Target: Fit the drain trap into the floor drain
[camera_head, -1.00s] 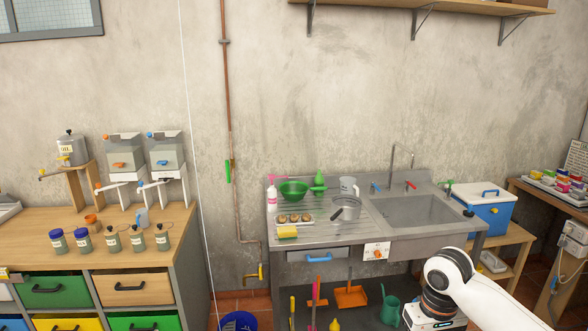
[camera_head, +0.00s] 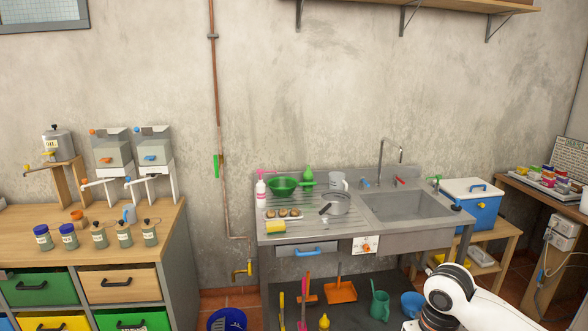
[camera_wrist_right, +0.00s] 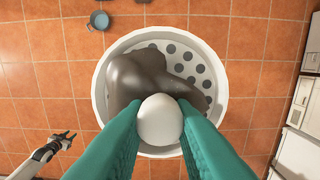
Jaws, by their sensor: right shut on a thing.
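In the right wrist view, my right gripper's teal fingers (camera_wrist_right: 160,140) are closed around a smooth white rounded thing (camera_wrist_right: 160,119). I cannot tell whether this is the drain trap. Beneath it is a white round tub (camera_wrist_right: 103,97) with rows of grey dots or holes inside. A dark grey, soft-looking lump lies in the tub, partly hidden by the held thing. My left gripper (camera_wrist_right: 66,137) shows at the lower left, over the tiles, with its fingers apart and empty. No floor drain can be made out in either current view.
Orange floor tiles (camera_wrist_right: 256,92) surround the tub. A small blue-grey pot (camera_wrist_right: 98,20) stands at the upper left. In the head view, the sink unit (camera_head: 350,240) stands against the wall, with a drawer cabinet (camera_head: 165,275) at left and a blue-and-white cooler (camera_head: 478,205) at right.

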